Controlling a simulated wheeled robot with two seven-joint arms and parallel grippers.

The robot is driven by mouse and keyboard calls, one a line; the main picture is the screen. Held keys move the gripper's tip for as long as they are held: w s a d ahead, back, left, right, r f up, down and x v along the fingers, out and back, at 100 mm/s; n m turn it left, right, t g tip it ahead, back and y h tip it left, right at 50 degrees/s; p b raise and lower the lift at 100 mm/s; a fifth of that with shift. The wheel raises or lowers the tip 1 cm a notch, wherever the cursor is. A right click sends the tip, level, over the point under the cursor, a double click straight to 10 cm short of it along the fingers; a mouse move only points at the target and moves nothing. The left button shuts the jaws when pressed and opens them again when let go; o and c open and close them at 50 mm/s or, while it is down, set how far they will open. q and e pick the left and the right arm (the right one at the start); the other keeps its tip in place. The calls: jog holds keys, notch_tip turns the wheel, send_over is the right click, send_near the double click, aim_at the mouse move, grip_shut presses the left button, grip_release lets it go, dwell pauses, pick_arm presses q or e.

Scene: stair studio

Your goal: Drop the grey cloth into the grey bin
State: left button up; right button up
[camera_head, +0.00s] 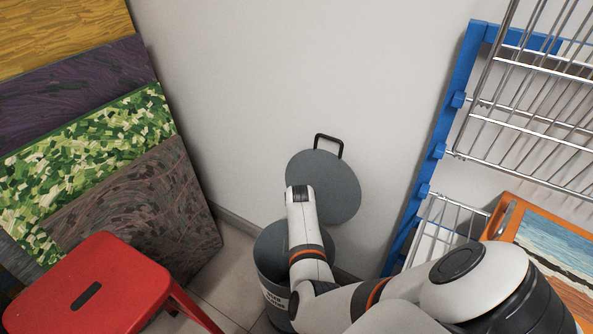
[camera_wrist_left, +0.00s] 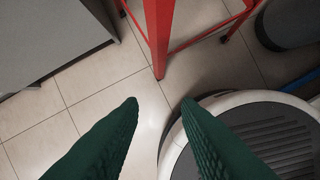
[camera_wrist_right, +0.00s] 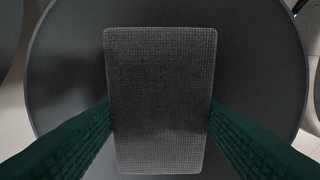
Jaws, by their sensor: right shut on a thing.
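The grey bin (camera_head: 271,250) stands on the floor against the wall, its round lid (camera_head: 338,190) tipped up behind it. My right arm reaches over the bin and covers part of its opening; its fingers are hidden in the head view. In the right wrist view my right gripper (camera_wrist_right: 160,108) is shut on the grey cloth (camera_wrist_right: 160,70), a flat, roughly rectangular piece held between both fingers. Behind the cloth is the bin's round dark shape (camera_wrist_right: 75,60). In the left wrist view my left gripper (camera_wrist_left: 160,103) is open and empty above the floor.
A red stool (camera_head: 95,285) stands left of the bin; its leg (camera_wrist_left: 158,40) shows in the left wrist view. Several patterned panels (camera_head: 130,190) lean at the left. A blue-framed wire rack (camera_head: 445,130) and a framed picture (camera_head: 560,250) are at the right.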

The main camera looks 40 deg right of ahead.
pick_arm(q)
jog(key=shift+r, duration=0.15)
pick_arm(e)
jog(key=o, duration=0.9)
jog(key=shift+o, duration=0.2)
jog(key=shift+r, duration=0.15)
pick_arm(q)
jog(key=s+f+p, duration=0.3)
jog(key=s+f, duration=0.1)
jog(key=f, duration=0.7)
jog(key=shift+s+a+f+g+p, duration=0.2)
jog(key=shift+a+f+g+p, duration=0.05)
jog(key=shift+f+g+p, duration=0.15)
pick_arm(e)
notch_tip(320, 180, up, 12)
jog(key=shift+f, duration=0.2)
